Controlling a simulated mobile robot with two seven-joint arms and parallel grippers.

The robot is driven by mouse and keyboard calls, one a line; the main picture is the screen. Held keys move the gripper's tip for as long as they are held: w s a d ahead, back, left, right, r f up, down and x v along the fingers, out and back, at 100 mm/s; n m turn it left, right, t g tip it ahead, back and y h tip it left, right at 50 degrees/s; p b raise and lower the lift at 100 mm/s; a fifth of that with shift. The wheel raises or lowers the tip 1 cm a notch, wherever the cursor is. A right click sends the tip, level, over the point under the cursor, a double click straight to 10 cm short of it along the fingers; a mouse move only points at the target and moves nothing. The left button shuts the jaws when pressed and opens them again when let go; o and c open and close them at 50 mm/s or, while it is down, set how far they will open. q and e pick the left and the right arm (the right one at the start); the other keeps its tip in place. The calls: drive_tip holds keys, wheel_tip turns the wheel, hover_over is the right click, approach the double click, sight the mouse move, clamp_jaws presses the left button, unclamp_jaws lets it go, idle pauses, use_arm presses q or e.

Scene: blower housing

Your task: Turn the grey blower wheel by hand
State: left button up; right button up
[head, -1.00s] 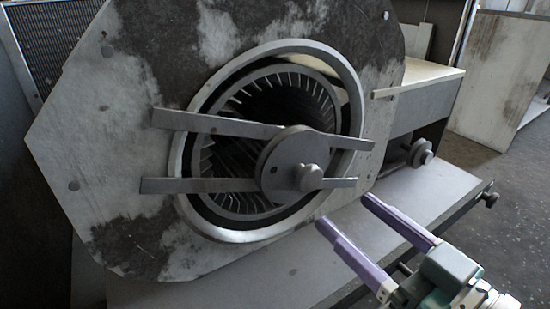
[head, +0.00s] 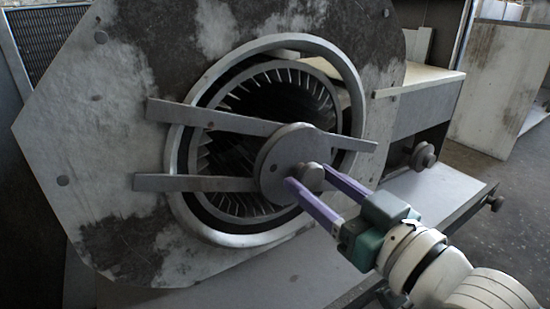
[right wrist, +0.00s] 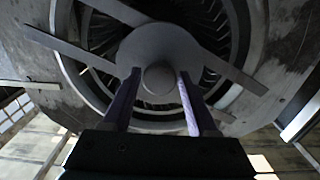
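The grey blower wheel (head: 262,80), a ring of thin fins, sits inside the round inlet ring (head: 176,190) of the blower housing. In front of it is a round hub disc (head: 280,150) carried on two flat bars, with a short knob (head: 312,178) at its middle. My right gripper (head: 311,178) has its two purple fingers apart, one on each side of the knob. The right wrist view shows the knob (right wrist: 160,77) between the fingertips, with a narrow gap visible on each side. The bars and disc hide part of the wheel. My left gripper is not in view.
The housing plate (head: 95,150) is worn and dark in patches. The upper bar (head: 225,121) and lower bar (head: 200,183) cross the opening. A bench-like base (head: 435,195) with a small shaft end (head: 423,156) stands to the right. Floor shows at far right.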

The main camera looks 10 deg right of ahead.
clamp_jaws()
idle(0.6)
